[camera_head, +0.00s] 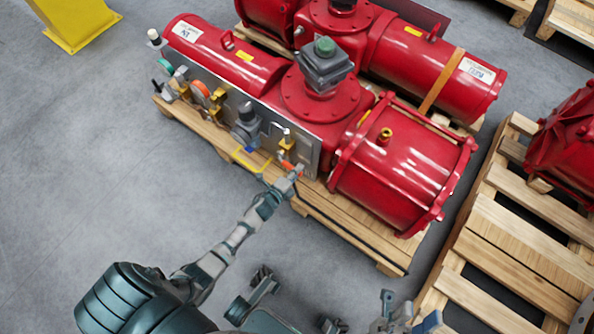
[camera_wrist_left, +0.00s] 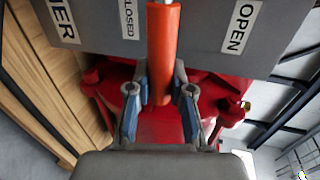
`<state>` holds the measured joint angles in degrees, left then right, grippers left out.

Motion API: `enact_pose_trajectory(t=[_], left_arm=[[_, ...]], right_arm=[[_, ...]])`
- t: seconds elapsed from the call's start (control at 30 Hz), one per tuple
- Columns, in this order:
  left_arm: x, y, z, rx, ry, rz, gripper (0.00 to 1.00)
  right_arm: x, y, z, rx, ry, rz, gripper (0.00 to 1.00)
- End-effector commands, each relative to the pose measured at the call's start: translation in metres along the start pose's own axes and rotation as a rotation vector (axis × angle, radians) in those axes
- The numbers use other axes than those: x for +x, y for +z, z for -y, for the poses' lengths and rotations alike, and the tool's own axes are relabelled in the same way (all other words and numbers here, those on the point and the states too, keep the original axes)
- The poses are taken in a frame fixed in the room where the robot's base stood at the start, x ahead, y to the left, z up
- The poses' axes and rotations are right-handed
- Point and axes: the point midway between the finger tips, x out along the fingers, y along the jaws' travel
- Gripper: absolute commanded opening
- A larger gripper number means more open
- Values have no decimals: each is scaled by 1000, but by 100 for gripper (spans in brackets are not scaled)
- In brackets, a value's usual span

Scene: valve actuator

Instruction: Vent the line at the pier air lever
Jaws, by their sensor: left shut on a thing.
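The air lever has an orange handle (camera_wrist_left: 163,55) on a grey panel (camera_wrist_left: 205,30). In the left wrist view the handle stands between a CLOSED label (camera_wrist_left: 129,18) and an OPEN label (camera_wrist_left: 241,27), nearer CLOSED. A partly cut-off label (camera_wrist_left: 61,20) ends in "IER". My left gripper (camera_wrist_left: 160,92) is shut on the handle's lower end, one blue-padded finger on each side. In the head view my left gripper (camera_head: 291,180) meets the lever at the panel's right end; the fingers are small there. My right gripper (camera_head: 410,309) is low in the head view, fingers apart and empty.
The panel fronts a red valve actuator (camera_head: 400,165) on a wooden pallet (camera_head: 345,228). Gauges and a yellow handle (camera_head: 250,160) sit left of the lever. Another pallet (camera_head: 510,250) stands at the right. A yellow post (camera_head: 75,22) is at upper left; the left floor is clear.

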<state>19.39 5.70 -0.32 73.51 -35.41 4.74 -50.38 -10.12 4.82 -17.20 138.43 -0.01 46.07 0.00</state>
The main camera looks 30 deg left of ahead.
Motion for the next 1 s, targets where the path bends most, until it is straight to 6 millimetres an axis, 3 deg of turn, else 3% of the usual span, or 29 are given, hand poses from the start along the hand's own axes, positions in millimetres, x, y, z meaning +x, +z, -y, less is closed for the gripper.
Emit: enact_pose_trajectory(t=[0.03, 0.13, 0.53, 1.0], left_arm=[[-2, 0, -9, 3, 16, 1, 23], [-2, 0, -9, 3, 16, 2, 47], [-9, 1, -4, 1, 6, 2, 47], [-103, 0, -6, 1, 10, 2, 47]], right_arm=[[-2, 1, 0, 0, 1, 3, 40], [-2, 1, 0, 0, 2, 5, 40], [-3, -2, 0, 0, 3, 8, 40], [-2, -1, 0, 0, 2, 5, 40]])
